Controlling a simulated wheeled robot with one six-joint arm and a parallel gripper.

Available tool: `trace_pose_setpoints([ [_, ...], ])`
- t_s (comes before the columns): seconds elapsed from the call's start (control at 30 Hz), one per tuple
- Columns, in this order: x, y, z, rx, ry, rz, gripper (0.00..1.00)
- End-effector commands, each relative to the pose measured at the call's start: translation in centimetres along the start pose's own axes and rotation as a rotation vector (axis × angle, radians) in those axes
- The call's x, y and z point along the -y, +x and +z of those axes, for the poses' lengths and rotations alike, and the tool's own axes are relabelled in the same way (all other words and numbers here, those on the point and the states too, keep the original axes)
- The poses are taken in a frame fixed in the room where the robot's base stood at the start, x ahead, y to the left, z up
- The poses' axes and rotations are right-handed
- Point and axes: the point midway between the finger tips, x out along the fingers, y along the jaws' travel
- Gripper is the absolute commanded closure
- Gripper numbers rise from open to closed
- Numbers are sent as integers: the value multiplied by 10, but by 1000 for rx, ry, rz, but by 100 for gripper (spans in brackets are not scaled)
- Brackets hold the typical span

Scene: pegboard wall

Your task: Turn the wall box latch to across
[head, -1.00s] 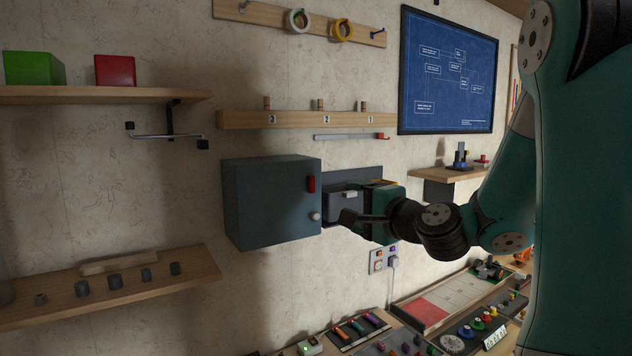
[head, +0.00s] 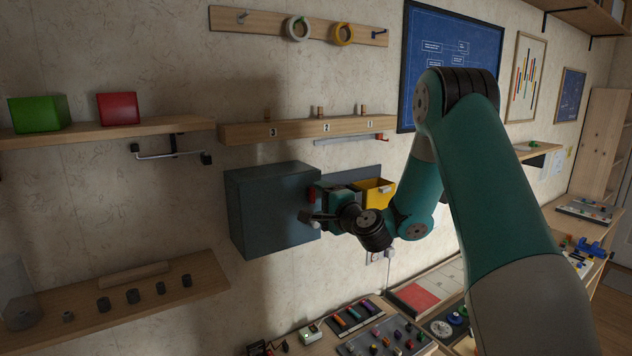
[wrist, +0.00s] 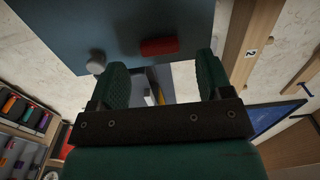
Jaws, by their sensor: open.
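The wall box (head: 265,210) is a blue-grey cabinet on the pegboard wall, with its front facing right in the head view. Its red latch (head: 311,193) is a short bar on the front, partly hidden by my gripper. In the wrist view the red latch (wrist: 159,47) lies just beyond the fingertips, between their lines. Its long side runs up and down on the box. A pale round knob (wrist: 96,63) sits below it, near one finger. My gripper (wrist: 162,70) is open and empty, facing the box front, apart from the latch as far as I can see.
A yellow bin (head: 372,192) hangs on the wall just right of my gripper. A numbered wooden rail (head: 300,129) with pegs runs above the box. A shelf (head: 110,300) with small dark cylinders is at lower left. Trays of coloured parts lie on the bench below.

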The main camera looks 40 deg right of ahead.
Motion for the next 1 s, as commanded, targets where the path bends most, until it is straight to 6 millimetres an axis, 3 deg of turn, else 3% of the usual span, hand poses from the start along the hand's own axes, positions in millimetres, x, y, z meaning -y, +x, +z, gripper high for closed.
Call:
trace_pose_setpoints([
  [0.2,3,25,1,2,0,1,28],
  [0.6,-1,31,0,0,0,0,28],
  [0.8,-1,31,0,1,0,1,74],
  [1.0,-1,31,0,1,-5,1,77],
])
